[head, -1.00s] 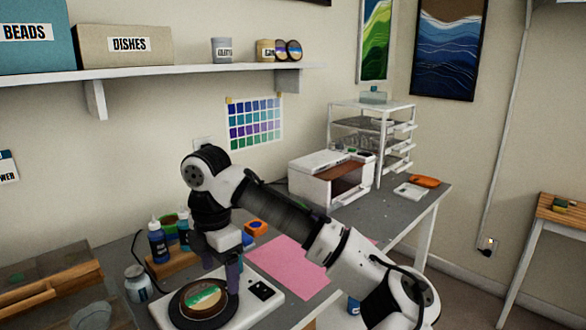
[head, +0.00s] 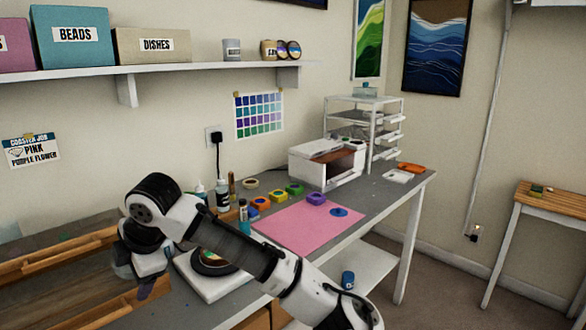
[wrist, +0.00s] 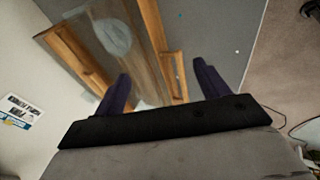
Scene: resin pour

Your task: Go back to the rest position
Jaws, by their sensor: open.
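My gripper (wrist: 163,90) is open in the wrist view, with its two dark purple fingers wide apart and nothing between them. In the head view my gripper (head: 137,278) hangs at the lower left, above the edge of a wooden frame and left of the white scale. The white scale (head: 212,283) stands on the bench with a round dark dish (head: 222,265) on it, partly hidden by my arm.
The wooden frame (head: 60,255) lies on the grey bench at left. A pink mat (head: 305,228) with several coloured pots beside it lies farther right. Bottles (head: 223,196) stand behind my arm. A shelf (head: 180,68) runs above.

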